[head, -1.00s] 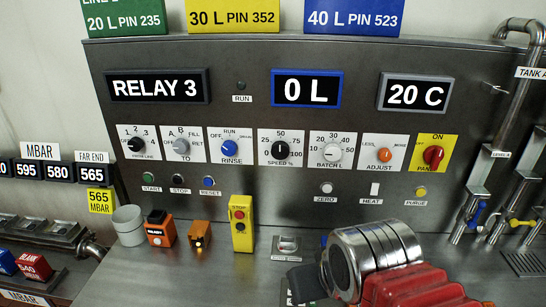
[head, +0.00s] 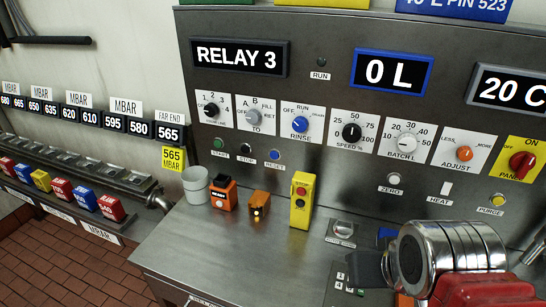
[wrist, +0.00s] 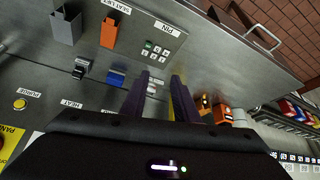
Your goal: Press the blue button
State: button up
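A small round blue button (head: 275,155) labelled RESET sits on the steel panel, right of the green START button (head: 219,143) and the black STOP button (head: 247,148). It stands clear of my arm in the head view. I cannot make it out in the wrist view. My gripper (wrist: 160,80) shows two dark purple fingers, apart with nothing seen between them. They are over the steel counter. In the head view my arm covers the lower right, and the fingertips cannot be clearly told there.
A grey cup (head: 196,186), an orange box (head: 223,194), an orange lamp block (head: 259,205) and a yellow stop box (head: 302,198) stand on the counter below the buttons. A keypad (wrist: 155,48) lies beyond my fingers. Coloured blocks (head: 85,198) line the left.

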grip_shut()
dwell(1.4)
